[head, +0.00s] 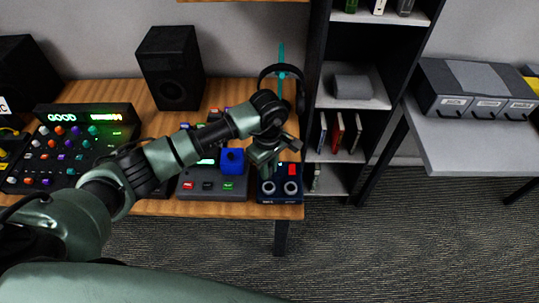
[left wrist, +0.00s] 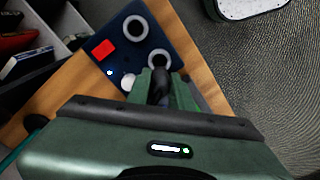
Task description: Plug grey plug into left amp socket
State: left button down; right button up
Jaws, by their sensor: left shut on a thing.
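The amp is a dark blue box (head: 279,197) at the table's front right corner, with two pale ring sockets, a left one (head: 268,188) and a right one (head: 291,188). It also shows in the left wrist view (left wrist: 116,30), with a red square and a white knob. My left gripper (head: 264,168) is over the amp's left side, pointing down. In the left wrist view it is shut on a dark grey plug (left wrist: 158,88), close to the left ring (left wrist: 159,60). Whether the plug touches the socket I cannot tell. My right gripper is not in view.
A grey device (head: 212,187) with coloured buttons and a blue cube (head: 232,161) stands left of the amp. Headphones on a teal stand (head: 281,60) rise behind. A mixer (head: 75,150), a speaker (head: 171,67) and a bookshelf (head: 350,115) are around. The floor in front is clear.

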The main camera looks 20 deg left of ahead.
pick_arm(q)
jog(key=shift+d+f+b, duration=0.1)
jog(key=shift+f+b, duration=0.2)
jog(key=shift+f, duration=0.75)
jog(key=shift+f+b, duration=0.9)
jog(key=shift+f, duration=0.35)
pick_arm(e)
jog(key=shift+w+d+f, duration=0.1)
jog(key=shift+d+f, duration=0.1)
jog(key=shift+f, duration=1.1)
pick_arm(q)
jog(key=shift+f, duration=0.1)
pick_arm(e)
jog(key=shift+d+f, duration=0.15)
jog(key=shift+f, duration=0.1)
pick_arm(q)
jog(key=shift+b, duration=0.4)
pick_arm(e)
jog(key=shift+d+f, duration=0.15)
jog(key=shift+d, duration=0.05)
pick_arm(q)
jog(key=shift+f+b, duration=0.3)
jog(key=shift+b, duration=0.1)
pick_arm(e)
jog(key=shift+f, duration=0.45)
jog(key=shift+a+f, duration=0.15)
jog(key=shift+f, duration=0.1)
